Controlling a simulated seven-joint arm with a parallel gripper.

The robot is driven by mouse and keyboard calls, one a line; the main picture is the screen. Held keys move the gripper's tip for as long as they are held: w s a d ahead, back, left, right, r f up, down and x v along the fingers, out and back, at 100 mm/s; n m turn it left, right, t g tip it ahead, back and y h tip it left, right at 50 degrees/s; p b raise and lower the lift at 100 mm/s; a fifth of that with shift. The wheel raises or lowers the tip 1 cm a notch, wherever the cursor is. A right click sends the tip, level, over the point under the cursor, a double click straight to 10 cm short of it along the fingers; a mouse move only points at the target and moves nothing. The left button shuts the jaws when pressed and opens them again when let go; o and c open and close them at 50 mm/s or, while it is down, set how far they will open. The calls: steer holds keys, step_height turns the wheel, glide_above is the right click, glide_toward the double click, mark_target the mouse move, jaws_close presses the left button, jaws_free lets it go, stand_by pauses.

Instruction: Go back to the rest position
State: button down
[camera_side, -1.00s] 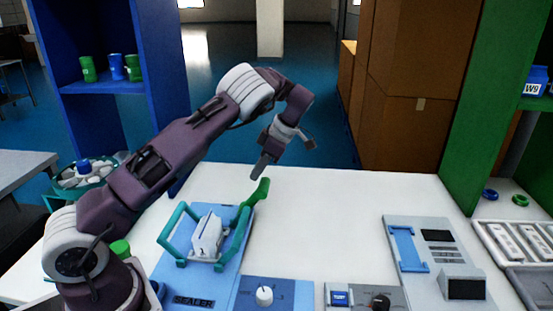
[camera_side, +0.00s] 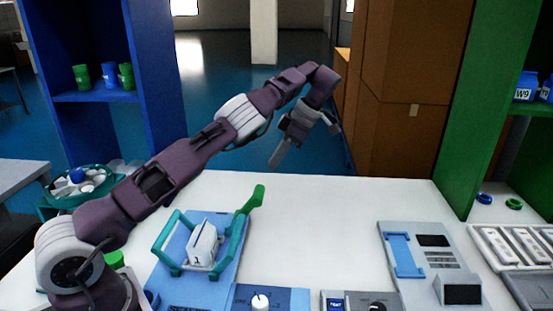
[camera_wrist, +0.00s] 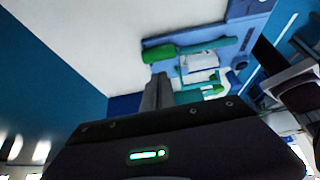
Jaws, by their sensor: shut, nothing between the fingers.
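My gripper (camera_side: 277,156) is raised over the back of the white table (camera_side: 330,215) in the side view. Its fingers are together, point down and hold nothing. The blue sealer (camera_side: 180,285) with its teal frame stands below and to the left of the gripper, with clear air between. A white block marked 1 (camera_side: 203,244) sits tilted inside the frame. The green handle (camera_side: 253,198) points up toward the back right. In the wrist view my shut fingers (camera_wrist: 158,80) show beside the green handle (camera_wrist: 158,53) in the picture.
A grey device with a blue bracket (camera_side: 405,255) lies at the right, near white trays (camera_side: 490,245). A blue shelf (camera_side: 95,98) stands left and a green shelf (camera_side: 470,100) right. Brown boxes (camera_side: 400,90) stand behind. The table's middle is bare.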

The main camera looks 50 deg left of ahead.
steer(key=s+r+m+t+h, duration=0.3)
steer(key=s+r+m+t, duration=0.15)
steer(key=r, duration=0.75)
steer(key=s+d+r+m+t+h, duration=0.2)
steer(key=s+d+r+m, duration=0.4)
steer(key=s, duration=0.3)
steer(key=s+d+f+m+t, duration=0.1)
steer(key=s+d+f+m, duration=0.3)
steer(key=s+m, duration=0.4)
steer(key=s+d+f+m+t, duration=0.2)
steer(key=s+d+f+m, duration=0.2)
steer(key=s, duration=0.8)
steer(key=d+m, duration=0.2)
steer(key=m, duration=0.2)
steer(key=shift+y, duration=0.4)
steer(key=shift+d+m, duration=0.1)
steer(key=shift+m, duration=0.15)
